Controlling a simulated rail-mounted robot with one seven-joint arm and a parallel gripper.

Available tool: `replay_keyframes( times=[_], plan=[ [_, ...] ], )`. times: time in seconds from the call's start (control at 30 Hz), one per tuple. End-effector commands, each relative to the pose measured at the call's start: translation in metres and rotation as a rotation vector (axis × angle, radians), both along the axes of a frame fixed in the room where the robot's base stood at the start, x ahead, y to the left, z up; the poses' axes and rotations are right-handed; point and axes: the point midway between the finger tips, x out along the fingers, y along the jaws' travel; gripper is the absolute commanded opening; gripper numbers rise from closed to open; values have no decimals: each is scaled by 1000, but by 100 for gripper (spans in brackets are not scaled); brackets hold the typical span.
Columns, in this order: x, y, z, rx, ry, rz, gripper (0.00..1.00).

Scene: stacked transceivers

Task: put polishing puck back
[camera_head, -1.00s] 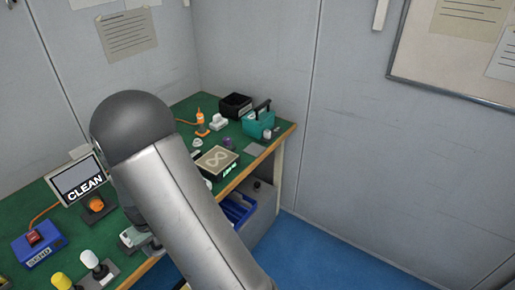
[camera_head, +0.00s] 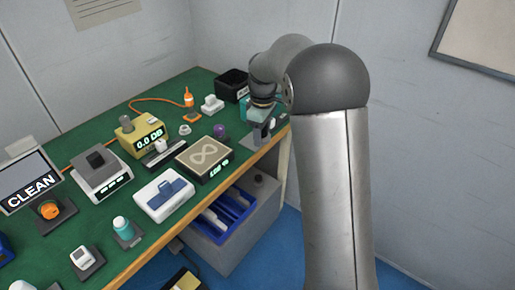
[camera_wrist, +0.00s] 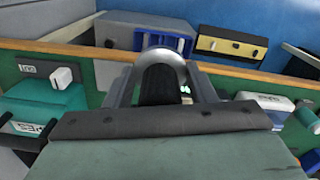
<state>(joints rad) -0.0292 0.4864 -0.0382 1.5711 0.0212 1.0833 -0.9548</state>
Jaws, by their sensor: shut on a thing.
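In the wrist view my gripper (camera_wrist: 162,88) is shut on a round piece with a silver rim and a dark ribbed body, which looks like the polishing puck (camera_wrist: 160,72). Its underside is hidden, so I cannot tell if it touches the bench.
A purple-capped item (camera_head: 219,131) stands between polisher and gripper. A black bin (camera_head: 234,84) and an orange-tipped tool (camera_head: 188,98) are behind. A white case with a blue handle (camera_head: 164,194) is left of the polisher. A blue rack (camera_head: 228,211) sits below the bench edge.

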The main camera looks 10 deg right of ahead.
Motion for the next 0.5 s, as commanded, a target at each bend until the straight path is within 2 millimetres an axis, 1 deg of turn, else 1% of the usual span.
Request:
replay_keyframes(
  times=[0.13, 0.33, 0.43, 0.5],
  plan=[
    [1, 0, 5, -1, 1, 29, 0],
    [2, -1, 4, -1, 1, 26, 0],
    [12, -1, 0, -2, 3, 26, 0],
    [25, -1, -6, -2, 4, 26, 0]
  ],
)
